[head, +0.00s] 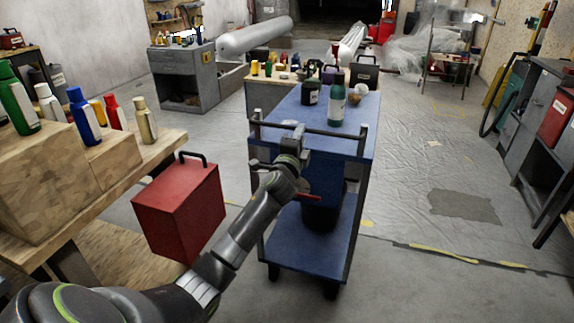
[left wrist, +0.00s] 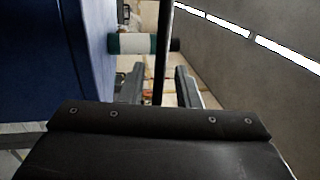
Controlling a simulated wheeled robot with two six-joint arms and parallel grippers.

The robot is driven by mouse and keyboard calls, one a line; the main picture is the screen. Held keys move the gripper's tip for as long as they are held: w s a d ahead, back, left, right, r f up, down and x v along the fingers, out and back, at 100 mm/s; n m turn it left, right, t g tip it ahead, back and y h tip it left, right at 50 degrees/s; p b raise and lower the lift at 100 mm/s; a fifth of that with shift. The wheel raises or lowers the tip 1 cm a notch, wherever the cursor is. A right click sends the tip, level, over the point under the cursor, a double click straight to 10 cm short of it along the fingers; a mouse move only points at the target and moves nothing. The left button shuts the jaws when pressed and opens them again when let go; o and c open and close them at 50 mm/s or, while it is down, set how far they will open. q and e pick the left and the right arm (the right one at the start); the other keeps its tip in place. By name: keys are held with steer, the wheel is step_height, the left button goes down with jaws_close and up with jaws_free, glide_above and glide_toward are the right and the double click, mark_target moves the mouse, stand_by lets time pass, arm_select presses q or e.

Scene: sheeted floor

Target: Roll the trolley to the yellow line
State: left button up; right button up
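The blue trolley (head: 312,247) stands upright ahead of me, with two shelves and a dark push handle (head: 335,134) at its near end. My left gripper (head: 293,143) is at this handle. In the left wrist view the handle bar (left wrist: 163,55) runs between the two fingers of my left gripper (left wrist: 158,95), with gaps showing beside it, so the fingers look open around it. A worn yellow line (head: 443,253) lies in broken pieces on the floor right of the trolley; a short yellow mark also shows to its left. My right gripper is out of view.
A dark bottle (head: 310,92) and a teal bottle (head: 336,104) stand on the trolley top. A red box (head: 178,212) and a wooden bench (head: 150,158) with bottles are close on the left. Grey cabinets (head: 528,125) line the right; the floor between is open.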

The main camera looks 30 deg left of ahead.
arm_select(q)
steer(key=v, duration=1.4)
steer(key=shift+f, duration=0.1)
